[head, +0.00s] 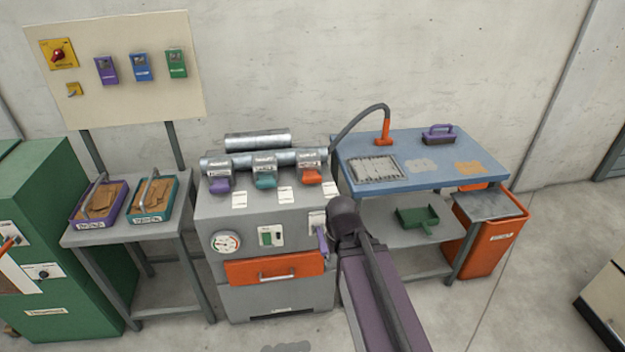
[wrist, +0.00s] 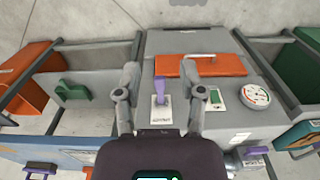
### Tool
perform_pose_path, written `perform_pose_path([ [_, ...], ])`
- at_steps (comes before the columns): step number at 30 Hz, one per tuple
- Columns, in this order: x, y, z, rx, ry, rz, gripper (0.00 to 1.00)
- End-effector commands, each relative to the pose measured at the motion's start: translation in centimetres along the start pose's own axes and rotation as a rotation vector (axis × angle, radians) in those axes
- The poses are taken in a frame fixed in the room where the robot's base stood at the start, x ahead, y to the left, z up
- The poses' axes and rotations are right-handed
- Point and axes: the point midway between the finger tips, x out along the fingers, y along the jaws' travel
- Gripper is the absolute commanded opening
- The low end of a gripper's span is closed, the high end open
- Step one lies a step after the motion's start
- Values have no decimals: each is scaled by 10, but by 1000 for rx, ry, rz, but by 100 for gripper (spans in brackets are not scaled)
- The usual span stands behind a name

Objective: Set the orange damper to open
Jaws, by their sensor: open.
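The orange damper (head: 311,176) is the rightmost of three coloured handles on the metal pipes of the grey machine in the head view. A teal damper (head: 265,181) and a purple damper (head: 220,184) sit to its left. The wrist view does not clearly show the orange damper. My gripper (wrist: 160,72) is open and empty in the wrist view, its fingers to either side of a purple lever (wrist: 161,90) on the machine's front, with no clear contact. In the head view my arm hides the gripper.
The orange drawer (head: 275,269) and a gauge (head: 226,241) are on the machine's front. A blue table (head: 440,180) with a hose and purple brush (head: 438,134) stands right. Two trays of brown material are on the left bench (head: 75,237). An orange bin (head: 485,236) stands far right.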

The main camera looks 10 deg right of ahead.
Motion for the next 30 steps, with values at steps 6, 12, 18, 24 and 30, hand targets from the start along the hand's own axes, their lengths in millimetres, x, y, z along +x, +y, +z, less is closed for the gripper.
perform_pose_path([
  [6,1,0,0,0,1,2,51],
  [12,11,5,-11,-7,28,44,51],
  [18,34,26,-44,-29,115,179,51],
  [24,58,45,-96,-95,256,390,51],
  [30,69,56,-152,-200,412,614,51],
])
